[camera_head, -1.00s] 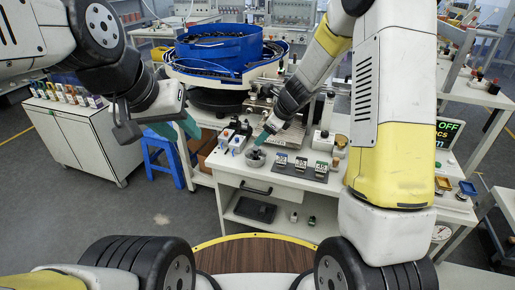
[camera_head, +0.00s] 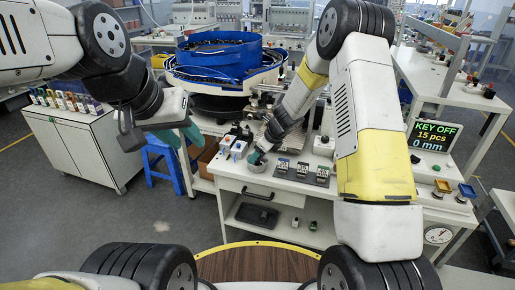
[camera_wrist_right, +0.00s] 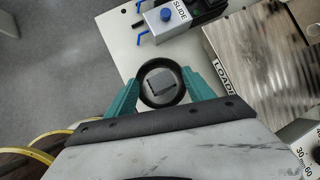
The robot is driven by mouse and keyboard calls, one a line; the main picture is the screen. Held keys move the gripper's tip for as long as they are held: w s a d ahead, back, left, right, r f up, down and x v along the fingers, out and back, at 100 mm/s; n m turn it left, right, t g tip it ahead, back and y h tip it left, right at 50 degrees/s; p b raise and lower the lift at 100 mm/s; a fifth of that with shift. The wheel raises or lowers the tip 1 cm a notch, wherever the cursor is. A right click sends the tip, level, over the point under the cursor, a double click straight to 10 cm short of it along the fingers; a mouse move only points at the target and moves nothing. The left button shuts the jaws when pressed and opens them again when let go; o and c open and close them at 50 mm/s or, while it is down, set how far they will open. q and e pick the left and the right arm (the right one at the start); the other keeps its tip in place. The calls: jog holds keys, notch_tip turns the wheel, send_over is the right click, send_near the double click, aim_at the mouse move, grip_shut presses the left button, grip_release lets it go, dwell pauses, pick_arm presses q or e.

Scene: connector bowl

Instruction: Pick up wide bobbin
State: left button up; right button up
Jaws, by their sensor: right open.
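A small round dark bowl (camera_wrist_right: 146,97) with a grey blocky piece (camera_wrist_right: 162,86) inside lies between my right fingertips in the right wrist view. I cannot tell whether that piece is the wide bobbin. In the head view the bowl (camera_head: 254,167) stands at the bench's left front corner. My right gripper (camera_wrist_right: 162,80) is open, a teal finger on each side of the bowl; touching cannot be told. In the head view its tip (camera_head: 258,156) is at the bowl. My left gripper (camera_head: 181,135) hangs open and empty at left, away from the bench.
A SLIDE box (camera_wrist_right: 167,17) and a metal LOADER plate (camera_wrist_right: 260,50) lie close beyond the bowl. Several labelled holders (camera_head: 302,170) stand right of it. A large blue feeder (camera_head: 220,52) stands behind. A blue stool (camera_head: 163,165) is below my left gripper.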

jog(key=shift+c, duration=0.4)
grip_shut()
jog(key=shift+r, duration=0.1)
